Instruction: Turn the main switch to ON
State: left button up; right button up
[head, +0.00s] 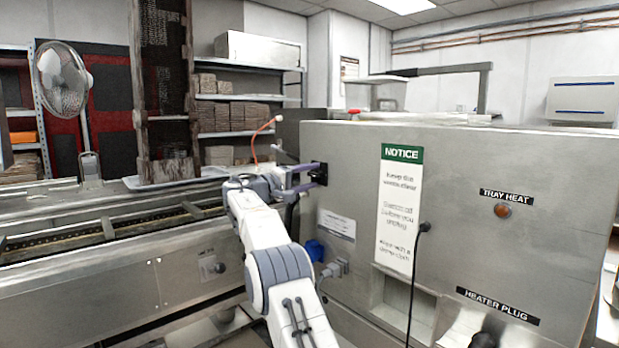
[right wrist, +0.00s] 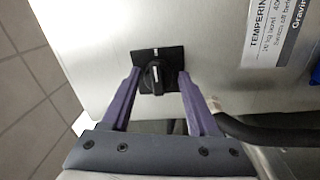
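The main switch is a black rotary knob on a black square plate (right wrist: 157,68), mounted on the metal cabinet's end. In the head view the switch (head: 319,174) is small and partly covered by my gripper. A small white mark shows on the knob's upper part, and tiny white lettering on the plate is too small to read. My right gripper (right wrist: 159,75) has its two purple fingers spread, one on each side of the knob, with visible gaps. It also shows in the head view (head: 312,178), reaching the switch from the left. My left gripper is not in view.
The metal cabinet (head: 560,250) carries a notice sign (head: 401,210), an orange TRAY HEAT lamp (head: 503,210) and a black cable. A conveyor (head: 110,225) runs at the left, with a fan (head: 62,80) behind it. A dark cable (right wrist: 270,130) passes right of my fingers.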

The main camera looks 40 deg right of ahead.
jog(key=shift+o, duration=0.3)
jog(key=shift+a, duration=0.25)
jog(key=a+b, duration=0.2)
jog(key=a, duration=0.8)
jog(key=shift+s+f, duration=0.25)
jog(key=shift+s, duration=0.1)
